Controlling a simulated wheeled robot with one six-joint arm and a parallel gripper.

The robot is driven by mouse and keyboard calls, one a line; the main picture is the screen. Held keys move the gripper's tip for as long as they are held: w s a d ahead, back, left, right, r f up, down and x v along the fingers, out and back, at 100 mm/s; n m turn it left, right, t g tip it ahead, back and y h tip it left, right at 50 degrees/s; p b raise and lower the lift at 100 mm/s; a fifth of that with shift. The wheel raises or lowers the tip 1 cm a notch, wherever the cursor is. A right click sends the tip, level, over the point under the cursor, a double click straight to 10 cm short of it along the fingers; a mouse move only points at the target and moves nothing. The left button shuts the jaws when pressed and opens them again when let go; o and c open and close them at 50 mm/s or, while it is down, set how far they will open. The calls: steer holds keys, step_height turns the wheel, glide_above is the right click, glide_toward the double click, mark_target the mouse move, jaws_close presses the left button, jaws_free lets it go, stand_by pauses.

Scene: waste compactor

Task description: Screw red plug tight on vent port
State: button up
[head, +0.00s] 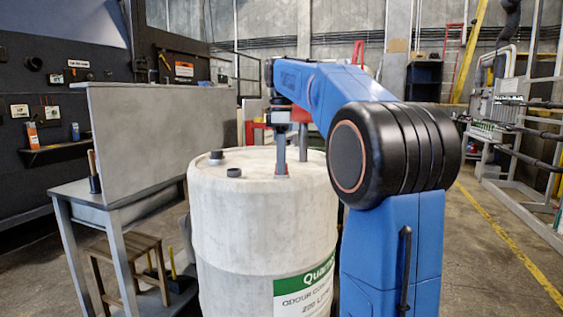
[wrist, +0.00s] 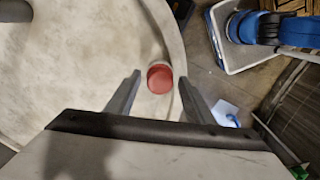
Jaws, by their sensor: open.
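A pale drum (head: 235,215) stands upright in front of me, and its top also fills much of the wrist view (wrist: 75,70). The round red plug (wrist: 160,78) is near the drum's rim with a pale ring around it, likely the vent port. In the head view a small red patch (head: 282,169) shows by the near finger's foot. My gripper (head: 292,166) points down over the drum top. In the wrist view my gripper (wrist: 159,79) is open, with a finger on each side of the plug and visible gaps. How far the plug is seated cannot be told.
Two dark caps, one nearer (head: 234,173) and one farther (head: 216,155), stand on the drum's left top. A grey bench with an upright panel (head: 160,135) is on the left, above a wooden stool (head: 125,255). Open floor (head: 490,260) lies to the right.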

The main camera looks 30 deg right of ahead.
steer(key=c, duration=1.2)
steer(key=shift+o, duration=0.2)
steer(key=m, duration=0.6)
steer(key=shift+m, duration=0.3)
steer(key=o, duration=1.2)
steer(key=shift+c, duration=0.2)
steer(key=shift+r, duration=3.5)
